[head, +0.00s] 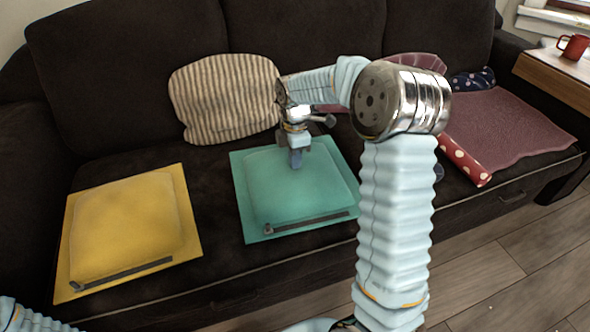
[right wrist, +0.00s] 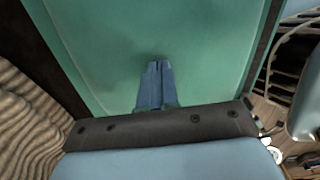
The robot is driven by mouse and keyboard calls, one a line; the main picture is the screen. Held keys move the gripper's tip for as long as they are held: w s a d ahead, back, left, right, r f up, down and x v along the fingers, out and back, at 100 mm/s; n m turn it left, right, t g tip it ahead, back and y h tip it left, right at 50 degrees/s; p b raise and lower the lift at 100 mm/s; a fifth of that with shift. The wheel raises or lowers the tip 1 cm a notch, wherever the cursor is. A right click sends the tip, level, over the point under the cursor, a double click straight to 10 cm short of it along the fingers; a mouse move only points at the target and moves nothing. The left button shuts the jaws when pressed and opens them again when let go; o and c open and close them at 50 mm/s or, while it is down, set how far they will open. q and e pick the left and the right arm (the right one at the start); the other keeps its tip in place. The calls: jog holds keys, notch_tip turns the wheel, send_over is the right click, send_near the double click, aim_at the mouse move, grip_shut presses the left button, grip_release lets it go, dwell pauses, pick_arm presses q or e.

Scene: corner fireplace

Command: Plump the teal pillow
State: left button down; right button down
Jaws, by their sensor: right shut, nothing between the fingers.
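The teal pillow (head: 285,210) lies flat on the dark sofa seat, with a dark strip along its front edge. My right gripper (head: 296,164) is shut and empty, pointing down at the back middle part of the pillow. In the right wrist view the closed blue fingers (right wrist: 157,68) are over the teal pillow (right wrist: 215,45), with a small dark shade or dent at their tips; I cannot tell how hard they touch. Of my left arm, only a bit of pale sleeve shows at the bottom left of the head view; its gripper is out of sight.
A yellow pillow (head: 125,225) lies left on the sofa seat (head: 215,265). A striped cushion (head: 225,98) leans on the backrest behind. At right are a mauve blanket (head: 515,130), a red dotted roll (head: 466,160) and a wooden side table (head: 555,75) with a red mug (head: 573,46).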

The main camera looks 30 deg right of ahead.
jog(key=shift+f, duration=0.35)
jog(key=shift+r, duration=0.1)
jog(key=shift+d, duration=0.1)
jog(key=shift+s+d+r, duration=0.1)
jog(key=shift+d+r, duration=0.05)
jog(key=shift+r, duration=0.1)
jog(key=shift+s+d+r+p, duration=0.15)
jog(key=shift+d+r+p, duration=0.35)
jog(key=shift+d+p, duration=0.1)
jog(key=shift+s+d+r+p, duration=0.15)
jog(key=shift+d+r+p, duration=0.3)
jog(key=shift+p, duration=0.1)
jog(key=shift+s+d+r, duration=0.15)
jog(key=shift+d+r, duration=0.05)
jog(key=shift+d, duration=0.25)
jog(key=shift+f, duration=0.15)
